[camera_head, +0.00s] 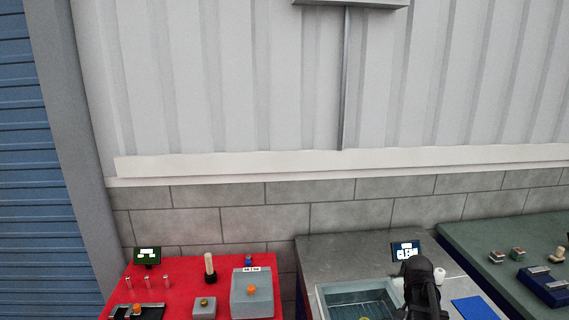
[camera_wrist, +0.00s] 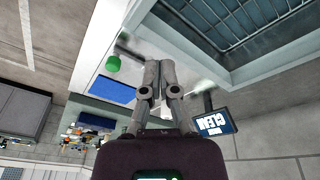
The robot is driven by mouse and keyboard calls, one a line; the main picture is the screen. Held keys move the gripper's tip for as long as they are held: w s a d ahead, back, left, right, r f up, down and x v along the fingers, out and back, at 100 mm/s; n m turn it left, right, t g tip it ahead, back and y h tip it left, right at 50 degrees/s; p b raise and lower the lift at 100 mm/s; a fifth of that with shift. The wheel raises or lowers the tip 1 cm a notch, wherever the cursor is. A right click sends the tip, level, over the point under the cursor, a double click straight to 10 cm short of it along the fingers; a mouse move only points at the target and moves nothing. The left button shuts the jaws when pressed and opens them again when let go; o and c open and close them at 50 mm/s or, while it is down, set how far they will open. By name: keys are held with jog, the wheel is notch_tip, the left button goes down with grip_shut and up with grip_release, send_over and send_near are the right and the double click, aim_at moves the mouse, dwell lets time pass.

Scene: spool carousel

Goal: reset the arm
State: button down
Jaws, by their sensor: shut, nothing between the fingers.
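My gripper (camera_wrist: 161,66) shows in the wrist view with its two dark grey fingers close together and nothing between them. It hangs over the grey bench (camera_head: 330,248), near the basin and the blue mat. In the head view my dark arm (camera_head: 421,285) stands at the right of the basin; its fingertips cannot be made out there.
A red table (camera_head: 180,275) with several fixtures stands left, a green table (camera_head: 490,232) right.

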jog(key=s+a+n, duration=0.1)
jog(key=a, duration=0.3)
jog(key=s+a+n, duration=0.1)
jog(key=a+n, duration=0.1)
jog(key=a, duration=0.2)
jog(key=s+a+n+y, duration=0.1)
jog(key=s+a, duration=0.1)
jog(key=a, duration=0.3)
jog(key=shift+s+f, duration=0.1)
jog(key=shift+f, duration=0.15)
jog(key=s+a+n+g+y, duration=0.1)
jog(key=s+a+n, duration=0.3)
jog(key=a, duration=0.6)
jog(key=shift+s+a+n, duration=0.2)
jog(key=shift+s+n, duration=0.2)
jog(key=shift+s, duration=0.45)
jog(key=shift+f, duration=0.1)
